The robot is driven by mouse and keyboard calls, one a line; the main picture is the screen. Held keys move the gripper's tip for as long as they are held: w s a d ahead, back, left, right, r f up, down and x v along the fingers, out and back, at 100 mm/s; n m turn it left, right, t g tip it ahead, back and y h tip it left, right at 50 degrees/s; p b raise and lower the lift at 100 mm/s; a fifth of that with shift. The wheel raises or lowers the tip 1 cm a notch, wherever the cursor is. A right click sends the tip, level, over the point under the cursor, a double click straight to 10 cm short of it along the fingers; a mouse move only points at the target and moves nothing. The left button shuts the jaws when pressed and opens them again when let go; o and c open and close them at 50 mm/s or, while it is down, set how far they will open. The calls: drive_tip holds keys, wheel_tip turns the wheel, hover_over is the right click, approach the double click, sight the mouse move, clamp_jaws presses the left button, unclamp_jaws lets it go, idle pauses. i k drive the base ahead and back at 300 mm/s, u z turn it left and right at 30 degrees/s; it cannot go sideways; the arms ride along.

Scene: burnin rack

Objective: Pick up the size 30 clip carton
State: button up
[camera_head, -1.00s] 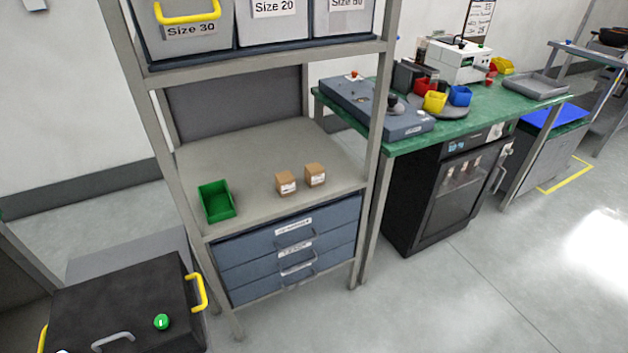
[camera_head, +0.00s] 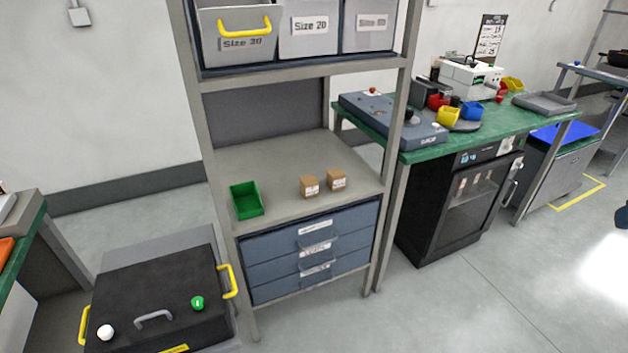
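Two small brown cartons with white labels stand side by side on the rack's middle shelf (camera_head: 285,168). One is the left carton (camera_head: 309,187) and the other is the right carton (camera_head: 337,180). Their label print is too small to read, so I cannot tell which is size 30. A grey bin marked "Size 30" (camera_head: 238,32), with a yellow handle, is on the upper shelf. Its inside is hidden from here. My gripper is not in view.
A green open bin (camera_head: 246,200) stands left of the cartons. Bins marked "Size 20" (camera_head: 309,27) and a third, blurred label are above. Blue-grey drawers (camera_head: 312,252) are below. A black lidded box (camera_head: 160,300) is at lower left, and a green bench (camera_head: 480,135) at right.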

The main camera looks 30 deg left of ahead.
sight(336, 178)
drive_tip(key=u, duration=1.4)
drive_tip(key=i, duration=0.85)
drive_tip(key=u, duration=0.2)
